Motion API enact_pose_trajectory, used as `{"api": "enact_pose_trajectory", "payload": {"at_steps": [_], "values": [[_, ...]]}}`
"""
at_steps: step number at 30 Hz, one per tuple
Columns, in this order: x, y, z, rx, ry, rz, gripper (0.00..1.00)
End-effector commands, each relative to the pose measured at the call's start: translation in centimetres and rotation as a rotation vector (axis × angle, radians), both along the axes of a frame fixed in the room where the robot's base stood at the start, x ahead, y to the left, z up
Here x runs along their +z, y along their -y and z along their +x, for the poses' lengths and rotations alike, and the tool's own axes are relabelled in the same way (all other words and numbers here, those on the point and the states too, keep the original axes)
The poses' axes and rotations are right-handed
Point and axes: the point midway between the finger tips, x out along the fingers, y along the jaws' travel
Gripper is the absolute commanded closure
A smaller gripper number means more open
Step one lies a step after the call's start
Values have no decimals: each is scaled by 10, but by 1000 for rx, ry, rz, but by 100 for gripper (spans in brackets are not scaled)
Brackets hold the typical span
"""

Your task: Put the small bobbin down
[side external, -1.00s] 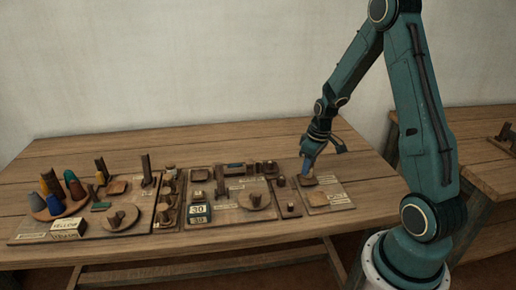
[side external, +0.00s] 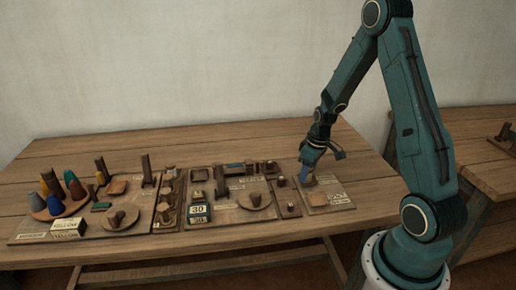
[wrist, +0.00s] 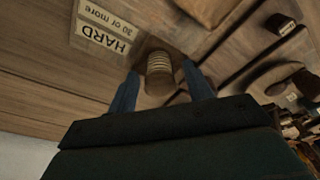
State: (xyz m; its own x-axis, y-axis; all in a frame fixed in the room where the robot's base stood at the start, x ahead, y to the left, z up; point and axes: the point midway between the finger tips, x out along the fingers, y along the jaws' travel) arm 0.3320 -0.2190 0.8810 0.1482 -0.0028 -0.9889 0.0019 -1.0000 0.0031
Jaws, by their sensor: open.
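The small bobbin (wrist: 160,72), brown with a pale ribbed side, shows in the wrist view between the two blue fingers of my gripper (wrist: 161,90). A narrow gap shows on each side of it, so the fingers are open around it. Its contact with the surface beneath is hard to make out. In the side view my gripper (side external: 309,177) is low over the right-hand board (side external: 318,208), and the fingers hide most of the bobbin.
A label reading HARD, 30 or more (wrist: 105,28) lies on the board beside the bobbin. Colored cones stand on a round tray (side external: 62,213) at far left. Several boards with small wooden parts fill the middle. The table's back (side external: 220,143) is clear.

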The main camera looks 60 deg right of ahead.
Motion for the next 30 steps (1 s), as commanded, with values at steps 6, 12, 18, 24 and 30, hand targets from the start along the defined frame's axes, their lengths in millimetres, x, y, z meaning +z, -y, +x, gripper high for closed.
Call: {"api": "enact_pose_trajectory", "payload": {"at_steps": [6, 12, 18, 24, 30], "values": [[3, 0, 0, 0, 1, -1, 49], [14, 0, -1, 0, 2, -1, 49], [35, 0, -4, 0, 4, -3, 49], [62, 0, -8, -1, 4, -2, 49], [89, 1, -12, -2, 5, -3, 49]]}}
